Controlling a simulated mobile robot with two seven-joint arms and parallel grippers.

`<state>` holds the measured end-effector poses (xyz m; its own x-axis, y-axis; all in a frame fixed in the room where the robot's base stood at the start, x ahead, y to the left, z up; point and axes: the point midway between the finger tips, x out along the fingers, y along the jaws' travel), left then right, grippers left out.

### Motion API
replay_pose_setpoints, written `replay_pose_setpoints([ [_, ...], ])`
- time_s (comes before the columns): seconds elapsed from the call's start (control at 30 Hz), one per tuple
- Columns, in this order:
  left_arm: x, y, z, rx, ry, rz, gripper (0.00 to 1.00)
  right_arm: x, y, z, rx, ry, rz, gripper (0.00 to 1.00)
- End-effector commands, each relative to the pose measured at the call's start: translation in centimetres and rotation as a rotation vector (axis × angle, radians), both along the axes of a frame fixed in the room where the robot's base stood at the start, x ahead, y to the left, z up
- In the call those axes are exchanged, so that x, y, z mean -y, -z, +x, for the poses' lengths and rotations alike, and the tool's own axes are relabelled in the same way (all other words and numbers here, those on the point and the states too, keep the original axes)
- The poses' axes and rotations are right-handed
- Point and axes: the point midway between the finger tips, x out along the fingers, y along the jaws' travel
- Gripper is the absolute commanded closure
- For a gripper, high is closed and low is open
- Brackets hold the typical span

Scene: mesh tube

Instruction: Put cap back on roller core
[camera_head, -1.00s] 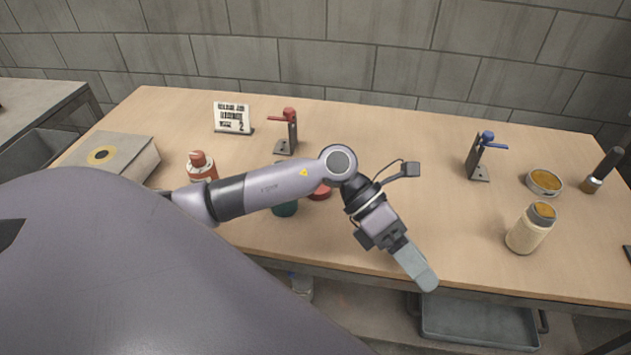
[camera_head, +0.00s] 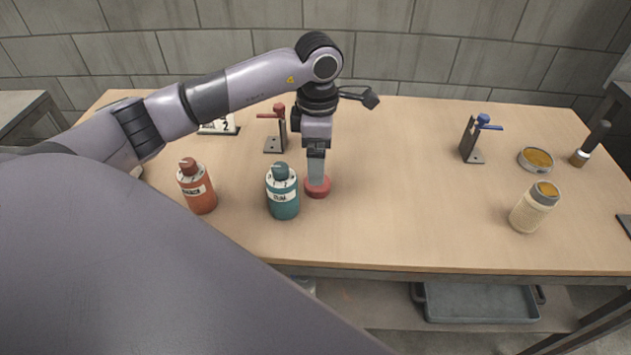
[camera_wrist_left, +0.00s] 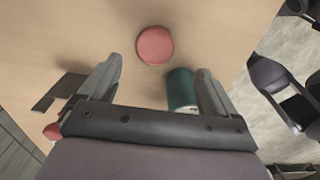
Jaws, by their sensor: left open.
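A round red disc (camera_head: 317,190), likely the cap, lies flat on the table just right of the teal bottle (camera_head: 284,198). My left gripper (camera_head: 317,183) points down over it, its fingers covering part of it in the head view. In the left wrist view the fingers (camera_wrist_left: 158,72) are spread and empty, with the red disc (camera_wrist_left: 155,45) beyond the tips and the teal bottle (camera_wrist_left: 182,90) beside the right finger. A cream cylinder with a grey-rimmed ochre top (camera_head: 533,210), possibly the roller core, stands at the right. My right gripper is not in view.
An orange bottle (camera_head: 197,188) stands left of the teal one. A red-handled stand (camera_head: 277,130) and a blue-handled stand (camera_head: 475,140) are behind. A round ochre-topped tin (camera_head: 536,160) and a brush (camera_head: 590,145) lie at right. The table middle is clear.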

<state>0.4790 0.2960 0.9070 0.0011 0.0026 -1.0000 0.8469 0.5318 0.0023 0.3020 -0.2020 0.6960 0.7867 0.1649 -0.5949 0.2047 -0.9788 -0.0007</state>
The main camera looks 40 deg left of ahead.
Motion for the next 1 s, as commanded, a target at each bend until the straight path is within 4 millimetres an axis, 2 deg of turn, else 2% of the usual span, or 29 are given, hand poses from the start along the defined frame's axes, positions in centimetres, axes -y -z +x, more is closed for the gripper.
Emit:
replay_pose_setpoints([
  [0.27,0.0,0.1,0.0,-0.002,0.001,-0.001,0.09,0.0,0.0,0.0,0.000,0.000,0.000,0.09],
  [0.5,0.0,1.9,0.0,-0.003,0.002,-0.002,0.09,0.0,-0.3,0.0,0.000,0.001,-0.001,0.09],
  [0.77,0.0,2.1,0.0,-0.002,0.002,-0.002,0.09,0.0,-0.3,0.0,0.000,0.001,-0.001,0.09],
  [0.87,-0.1,2.8,0.1,-0.005,0.000,-0.004,0.09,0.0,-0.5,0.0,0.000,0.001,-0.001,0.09],
  [1.0,-0.5,4.9,0.5,-0.006,-0.001,-0.004,0.09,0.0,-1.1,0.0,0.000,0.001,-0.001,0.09],
])
